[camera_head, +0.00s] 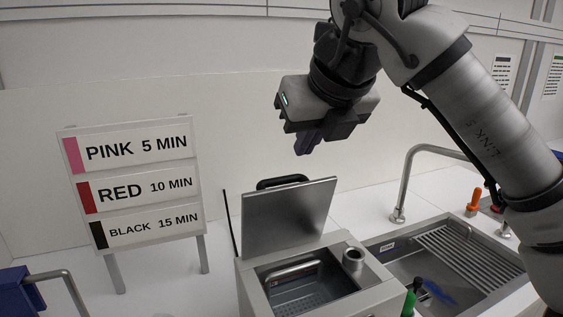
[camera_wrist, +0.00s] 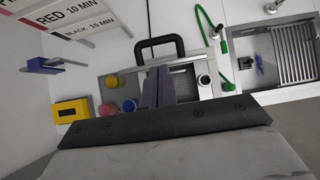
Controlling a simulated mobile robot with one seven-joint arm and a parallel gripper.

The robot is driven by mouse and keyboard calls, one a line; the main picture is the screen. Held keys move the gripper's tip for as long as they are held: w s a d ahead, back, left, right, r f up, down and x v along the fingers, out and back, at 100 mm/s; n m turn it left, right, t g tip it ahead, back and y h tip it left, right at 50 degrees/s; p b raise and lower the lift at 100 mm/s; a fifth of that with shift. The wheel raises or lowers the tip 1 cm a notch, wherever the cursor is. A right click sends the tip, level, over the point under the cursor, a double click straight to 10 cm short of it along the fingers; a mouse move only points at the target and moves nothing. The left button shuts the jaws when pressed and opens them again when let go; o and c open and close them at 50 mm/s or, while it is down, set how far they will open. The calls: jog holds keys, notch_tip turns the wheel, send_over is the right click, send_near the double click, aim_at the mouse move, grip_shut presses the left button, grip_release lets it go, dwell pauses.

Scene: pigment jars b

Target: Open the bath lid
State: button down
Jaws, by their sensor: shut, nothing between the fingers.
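The bath lid (camera_head: 289,216) is a flat metal panel with a black handle (camera_head: 281,182) along its top edge. It stands raised, tilted nearly upright, at the back of the bath (camera_head: 357,302), whose opening shows a perforated basket inside. The handle also shows in the wrist view (camera_wrist: 160,42). My gripper (camera_head: 304,146) is shut and empty, above the lid and apart from it in the head view. In the wrist view the fingers (camera_wrist: 158,84) point toward the handle and cover part of the bath and lid.
A sign (camera_head: 131,183) with pink, red and black times stands at left. A sink (camera_head: 432,262) with a tap (camera_head: 402,187) is at right. In the wrist view, several coloured jars (camera_wrist: 113,80) and a yellow box (camera_wrist: 70,110) lie left of my fingers.

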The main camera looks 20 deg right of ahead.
jog(key=p, duration=0.3)
send_over(282, 210)
jog(key=w+d, duration=0.1)
jog(key=d, duration=0.1)
notch_tip(282, 210, down, 8)
jog(key=shift+r, duration=0.1)
jog(key=shift+b, duration=0.4)
